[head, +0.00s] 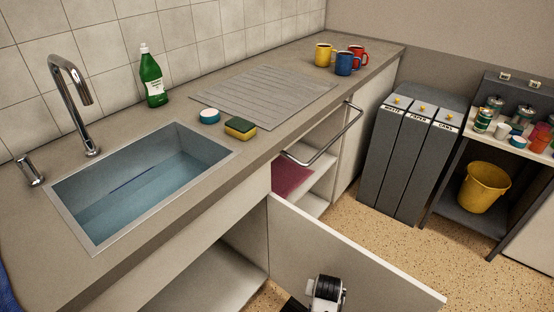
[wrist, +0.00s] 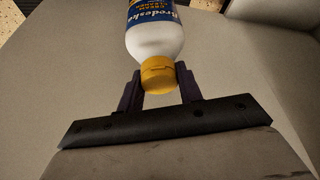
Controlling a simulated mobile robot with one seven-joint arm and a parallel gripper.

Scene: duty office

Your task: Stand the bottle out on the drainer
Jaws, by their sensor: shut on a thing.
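My gripper (wrist: 159,75) shows in the wrist view, with its two dark fingers closed on the yellow cap of a white bottle (wrist: 156,42). The bottle has a blue label with lettering, and its far end is cut off by the top of the picture. I cannot tell whether it touches the pale surface behind it. The bottle does not show in the head view. The drainer (head: 262,92) is a ridged grey panel on the counter, right of the sink, and it is bare. Another bottle, green with a white cap (head: 152,80), stands upright by the tiled wall.
The sink (head: 140,190) holds water, beside a tall tap (head: 75,95). A sponge (head: 240,128) and a blue-and-white round tub (head: 209,116) lie before the drainer. Several mugs (head: 344,63) stand beyond it. An open cupboard door (head: 340,265) juts out below.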

